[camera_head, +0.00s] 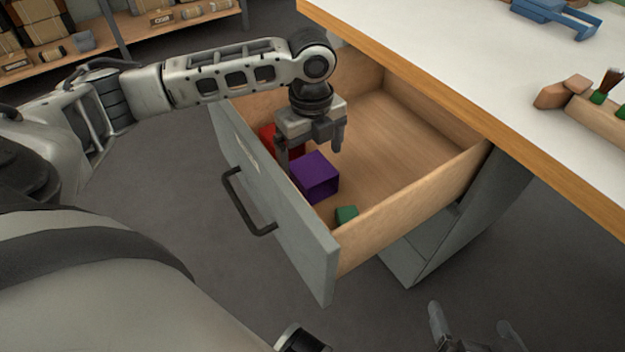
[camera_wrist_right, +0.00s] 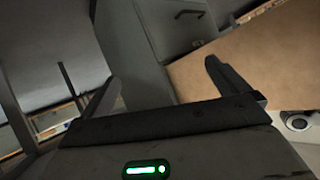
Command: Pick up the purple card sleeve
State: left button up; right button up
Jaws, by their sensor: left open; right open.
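The purple card sleeve (camera_head: 315,177) is a box-like purple block lying in the open drawer, near the drawer front. My left gripper (camera_head: 311,158) reaches down into the drawer just above and behind the sleeve, its fingers apart. One finger is at the sleeve's left side; whether it touches cannot be told. My right gripper (camera_head: 478,330) is at the bottom edge of the head view, outside the drawer, open and empty. In the right wrist view its fingers (camera_wrist_right: 175,85) are spread with nothing between them.
The white tabletop (camera_head: 450,45) overhangs the drawer's far right. The drawer's right part is empty.

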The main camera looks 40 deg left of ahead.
aim_at(310, 165)
pick_arm(q)
jog(key=shift+f, duration=0.55)
jog(key=f+b, duration=0.2)
jog(key=f, duration=0.1)
jog(key=shift+s, duration=0.2)
notch_tip(310, 165, down, 2)
jog(key=shift+f+b, duration=0.1)
jog(key=shift+b, duration=0.3)
jog(key=shift+c, duration=0.6)
jog(key=c, duration=0.9)
pick_arm(e)
jog(key=shift+a+r+t+y, duration=0.25)
jog(key=shift+r+t, duration=0.1)
jog(key=shift+r, duration=0.15)
jog(key=shift+a+r+t+y, duration=0.25)
jog(key=shift+r+t, duration=0.1)
jog(key=shift+r, duration=0.15)
